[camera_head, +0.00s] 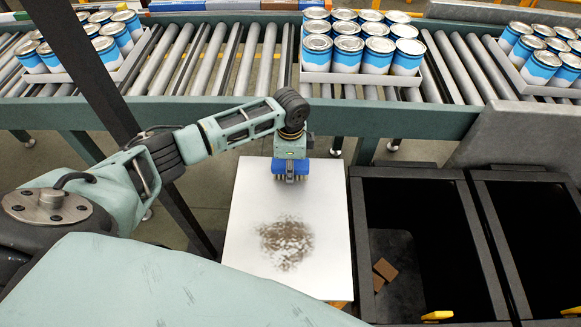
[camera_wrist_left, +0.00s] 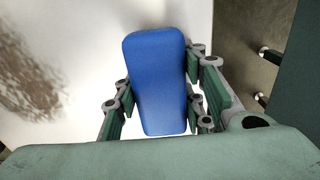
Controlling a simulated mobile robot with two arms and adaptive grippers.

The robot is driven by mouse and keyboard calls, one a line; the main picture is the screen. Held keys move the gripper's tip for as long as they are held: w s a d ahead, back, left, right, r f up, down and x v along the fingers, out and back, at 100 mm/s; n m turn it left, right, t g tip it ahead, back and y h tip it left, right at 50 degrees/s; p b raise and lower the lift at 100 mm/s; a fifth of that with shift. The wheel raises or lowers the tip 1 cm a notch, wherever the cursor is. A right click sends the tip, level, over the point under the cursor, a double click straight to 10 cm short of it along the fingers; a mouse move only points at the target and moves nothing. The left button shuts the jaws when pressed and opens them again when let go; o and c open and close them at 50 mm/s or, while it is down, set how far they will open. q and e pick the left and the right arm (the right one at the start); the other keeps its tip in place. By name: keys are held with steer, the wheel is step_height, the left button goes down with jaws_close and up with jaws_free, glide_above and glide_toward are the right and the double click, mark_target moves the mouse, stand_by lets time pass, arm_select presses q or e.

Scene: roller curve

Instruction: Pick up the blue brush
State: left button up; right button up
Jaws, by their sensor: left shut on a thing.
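The blue brush (camera_head: 291,167) is at the far edge of the white board (camera_head: 250,215), below the end of my left arm. Its dark bristles point down; I cannot tell whether they touch the board. In the left wrist view the blue brush (camera_wrist_left: 156,80) sits between the two fingers of my left gripper (camera_wrist_left: 158,108), which is shut on its sides. In the head view the fingers are mostly hidden by the wrist. My right gripper is in neither view.
A brown dirt patch (camera_head: 287,241) marks the white board. A roller conveyor (camera_head: 250,60) with trays of blue and white cans (camera_head: 376,48) runs behind it. Black bins (camera_head: 358,230) stand to the right; one holds brown pieces (camera_head: 385,269).

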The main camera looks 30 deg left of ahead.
arm_select(q)
step_height(320, 180, up, 4)
steer(key=shift+w+b, duration=0.1)
steer(key=shift+b, duration=0.5)
steer(key=w+d+r+b, duration=0.1)
steer(key=d+r+b, duration=0.1)
steer(key=d+r, duration=0.5)
steer(key=d, duration=0.4)
steer(key=shift+w+d+b, duration=0.3)
steer(key=shift+w, duration=0.05)
